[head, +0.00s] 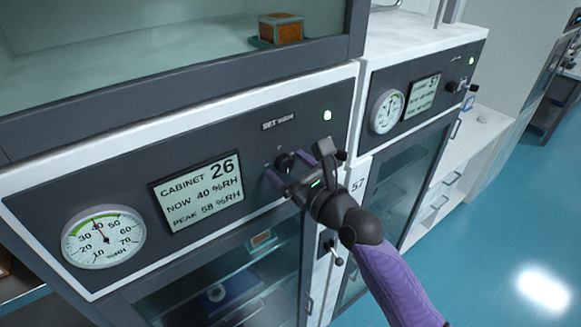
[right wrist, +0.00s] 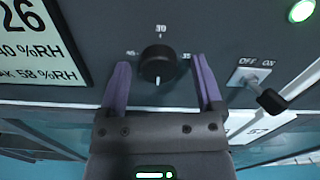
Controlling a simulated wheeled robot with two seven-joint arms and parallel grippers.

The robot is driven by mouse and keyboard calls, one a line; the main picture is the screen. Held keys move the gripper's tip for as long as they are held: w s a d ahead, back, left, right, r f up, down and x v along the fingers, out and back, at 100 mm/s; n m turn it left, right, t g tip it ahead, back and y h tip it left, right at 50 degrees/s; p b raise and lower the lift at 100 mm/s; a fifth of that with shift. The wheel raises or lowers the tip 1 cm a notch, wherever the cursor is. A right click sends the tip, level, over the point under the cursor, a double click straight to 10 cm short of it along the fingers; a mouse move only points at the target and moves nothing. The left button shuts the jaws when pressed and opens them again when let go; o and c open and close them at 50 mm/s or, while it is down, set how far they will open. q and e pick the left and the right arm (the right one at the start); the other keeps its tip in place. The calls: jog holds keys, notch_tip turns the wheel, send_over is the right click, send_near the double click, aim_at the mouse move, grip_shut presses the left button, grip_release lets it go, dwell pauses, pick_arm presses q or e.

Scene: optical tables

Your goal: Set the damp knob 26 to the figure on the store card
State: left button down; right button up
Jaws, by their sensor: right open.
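The damp knob of cabinet 26 (head: 286,160) is a small round black knob on the dark front panel. In the right wrist view the knob (right wrist: 158,66) has a white mark pointing down in the picture. Small figures stand around it: 30 at the top, what looks like 35 at the right and 40 at the left. My right gripper (head: 297,164) is open, its purple fingers on either side of the knob, with visible gaps in the wrist view. I cannot make out a store card. My left gripper is not in view.
The display (head: 200,190) reads cabinet 26, now 40 %RH, peak 58 %RH. A round gauge (head: 104,237) is left of it. An OFF/ON switch (right wrist: 250,76) sits right of the knob, near a green lamp (right wrist: 302,10). Cabinet 57's panel (head: 452,70) is at the right.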

jog(key=shift+c, duration=0.3)
grip_shut()
